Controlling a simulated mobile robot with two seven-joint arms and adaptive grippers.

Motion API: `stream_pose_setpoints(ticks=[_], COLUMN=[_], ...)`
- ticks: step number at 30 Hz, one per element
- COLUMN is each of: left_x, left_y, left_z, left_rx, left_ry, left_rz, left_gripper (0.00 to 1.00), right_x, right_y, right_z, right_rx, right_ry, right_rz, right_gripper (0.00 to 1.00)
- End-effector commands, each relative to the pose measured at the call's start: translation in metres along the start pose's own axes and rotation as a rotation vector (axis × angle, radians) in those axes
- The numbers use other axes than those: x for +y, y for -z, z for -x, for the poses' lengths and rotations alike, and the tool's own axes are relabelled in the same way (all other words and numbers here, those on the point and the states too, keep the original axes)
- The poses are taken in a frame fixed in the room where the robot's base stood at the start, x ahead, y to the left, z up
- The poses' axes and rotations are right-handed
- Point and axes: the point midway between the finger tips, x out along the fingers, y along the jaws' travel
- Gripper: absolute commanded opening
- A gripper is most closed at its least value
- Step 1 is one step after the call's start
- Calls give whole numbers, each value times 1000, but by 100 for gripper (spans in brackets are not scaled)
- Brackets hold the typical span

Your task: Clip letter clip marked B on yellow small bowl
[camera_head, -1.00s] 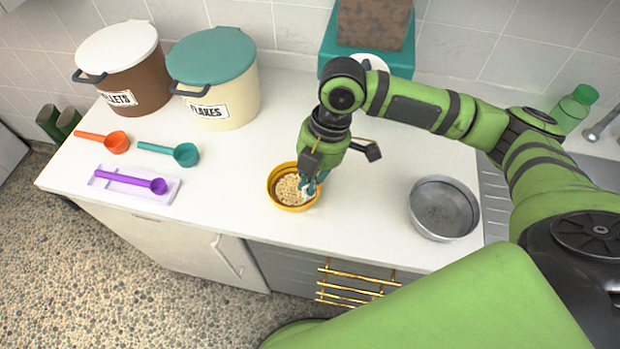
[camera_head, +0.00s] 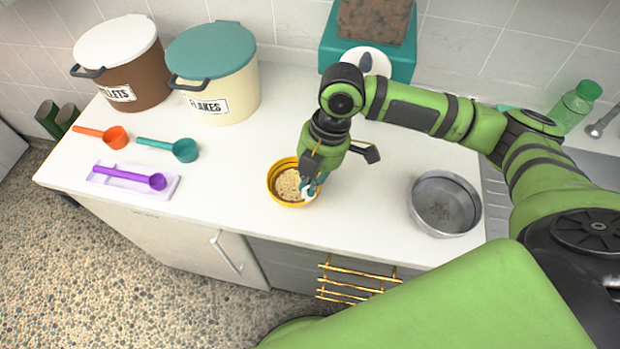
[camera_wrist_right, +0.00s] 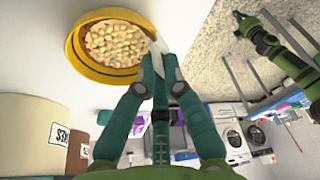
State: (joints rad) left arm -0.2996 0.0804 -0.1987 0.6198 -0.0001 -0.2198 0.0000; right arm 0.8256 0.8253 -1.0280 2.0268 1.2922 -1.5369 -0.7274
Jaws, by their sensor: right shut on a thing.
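The yellow small bowl (camera_head: 287,203) stands upright on the white counter, filled with pale flakes or pellets. It also shows in the right wrist view (camera_wrist_right: 84,66). My right gripper (camera_head: 311,190) is at the bowl's right rim, pointing down. Its fingers (camera_wrist_right: 160,62) are shut on a small white clip (camera_wrist_right: 157,46), which is at the rim. The clip shows as a whitish bit (camera_head: 308,194) in the head view. I cannot read its letter or tell whether it grips the rim. My left gripper (camera_wrist_right: 240,22) seems to show small in the wrist view, its jaws unclear.
A grey metal bowl (camera_head: 445,204) stands to the right. Orange (camera_head: 115,139), teal (camera_head: 184,150) and purple (camera_head: 157,181) scoops lie left, the purple one on a white tray (camera_head: 112,187). Pellets (camera_head: 122,60) and flakes (camera_head: 215,70) bins stand behind. A teal dispenser (camera_head: 402,66) is at the back.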

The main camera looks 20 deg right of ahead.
Motion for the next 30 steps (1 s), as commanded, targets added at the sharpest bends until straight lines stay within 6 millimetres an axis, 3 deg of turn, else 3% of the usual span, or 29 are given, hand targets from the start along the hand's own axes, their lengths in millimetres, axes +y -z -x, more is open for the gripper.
stream_pose_setpoints(ticks=[30], left_x=[1], left_y=[0], left_z=[9], left_rx=[-2], left_ry=[-1], left_rz=[-2], left_gripper=[0], right_x=[0], right_y=[0], right_z=[0], right_rx=[0], right_ry=[0], right_rz=[0], right_gripper=[0])
